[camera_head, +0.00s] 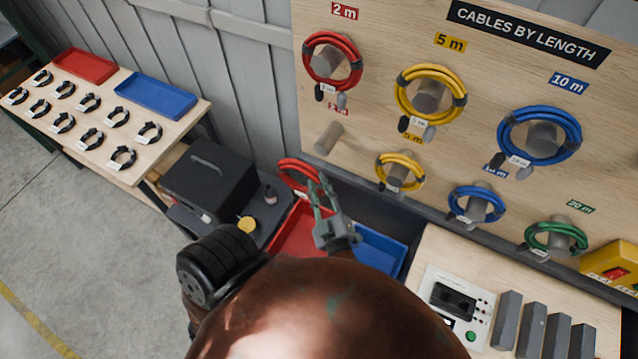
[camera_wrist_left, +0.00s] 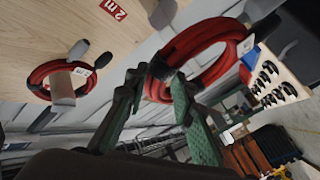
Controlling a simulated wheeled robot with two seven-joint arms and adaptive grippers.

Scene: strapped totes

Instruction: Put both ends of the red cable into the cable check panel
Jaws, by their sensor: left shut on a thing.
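My left gripper (camera_head: 322,190) is shut on a coiled red cable (camera_head: 292,172), held in the air in front of the wall board. In the left wrist view the red coil (camera_wrist_left: 215,62) sits at the green fingertips of the gripper (camera_wrist_left: 155,82), with a dark band and grey plug ends around it. A white-faced panel (camera_head: 437,287), which looks like the cable check panel, lies on the bench at lower right, with a dark recess and a green button. Another red coil (camera_head: 311,68) hangs on the board under a 2 m label. My right gripper is out of view.
Yellow coils (camera_head: 401,92), blue coils (camera_head: 503,133) and a green coil (camera_head: 533,232) hang to the right. A red bin (camera_head: 300,243) and blue bin (camera_head: 385,250) sit below the gripper. Several grey blocks (camera_head: 530,330) stand beside the panel.

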